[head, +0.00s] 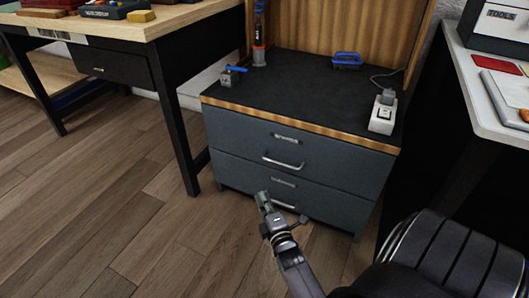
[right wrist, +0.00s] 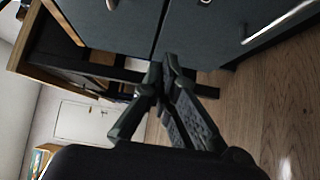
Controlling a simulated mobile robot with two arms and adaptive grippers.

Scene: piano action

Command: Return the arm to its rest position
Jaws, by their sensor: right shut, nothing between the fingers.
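My right gripper (head: 264,199) is low in front of the drawer cabinet (head: 230,135), its fingers overlapping the lower drawer front in the head view. I cannot tell whether it touches the cabinet. In the right wrist view the gripper (right wrist: 163,68) has its fingertips close together with nothing held between them. The cabinet's front and drawer handles also show in that view, turned on their side. My left gripper is not in the picture.
Both drawers look closed. The cabinet's dark top (head: 300,85) holds a white switch box (head: 383,112), a blue-handled tool and a blue item. A wooden-topped bench (head: 130,28) stands left, a light table (head: 493,95) right. The wooden floor (head: 130,200) is open at left.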

